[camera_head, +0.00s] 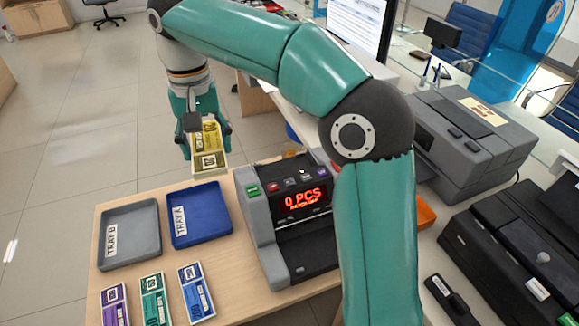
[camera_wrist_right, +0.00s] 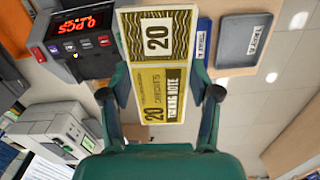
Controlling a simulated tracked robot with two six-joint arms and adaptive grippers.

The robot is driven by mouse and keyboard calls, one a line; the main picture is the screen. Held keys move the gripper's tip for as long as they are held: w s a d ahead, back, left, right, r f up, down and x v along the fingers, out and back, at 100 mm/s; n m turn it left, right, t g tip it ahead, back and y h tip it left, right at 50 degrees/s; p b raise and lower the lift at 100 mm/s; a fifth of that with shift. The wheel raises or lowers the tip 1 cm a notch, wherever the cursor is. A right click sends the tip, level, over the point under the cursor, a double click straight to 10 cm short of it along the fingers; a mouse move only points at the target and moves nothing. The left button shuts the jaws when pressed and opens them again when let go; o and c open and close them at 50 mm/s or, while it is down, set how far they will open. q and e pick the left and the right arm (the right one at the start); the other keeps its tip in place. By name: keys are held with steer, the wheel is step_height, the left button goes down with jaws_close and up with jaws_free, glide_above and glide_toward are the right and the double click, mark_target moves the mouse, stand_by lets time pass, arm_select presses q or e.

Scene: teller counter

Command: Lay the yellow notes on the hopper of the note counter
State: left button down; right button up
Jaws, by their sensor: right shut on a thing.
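The yellow notes (camera_head: 208,160) are a banded bundle held by my right gripper (camera_head: 203,133), above and beyond the far edge of the counter near the blue tray. In the right wrist view the yellow notes (camera_wrist_right: 158,70) lie between the two fingers of my right gripper (camera_wrist_right: 160,98), printed "20" and "TRAINING NOTE". The note counter (camera_head: 290,215) stands right of the trays, its red display reading "0 PCS". It also shows at the upper left of the right wrist view (camera_wrist_right: 75,40). Its hopper is hard to make out. My left gripper is not in view.
Grey tray B (camera_head: 130,262) and blue tray A (camera_head: 175,237) sit left of the note counter. Purple (camera_head: 114,304), green (camera_head: 155,299) and blue (camera_head: 196,292) notes lie in front of them. A grey printer-like machine (camera_head: 465,140) and a black machine (camera_head: 515,260) stand at the right.

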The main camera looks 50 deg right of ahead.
steer(key=w+d+r+m+p, duration=0.2)
steer(key=w+d+m, duration=0.1)
steer(key=d+m, duration=0.8)
steer(key=m+p, duration=0.2)
steer(key=m, duration=0.4)
glide_above(281, 173)
step_height(281, 173, down, 19)
steer(key=shift+f, duration=0.2)
steer(key=shift+f+p, duration=0.5)
steer(key=shift+f, duration=1.9)
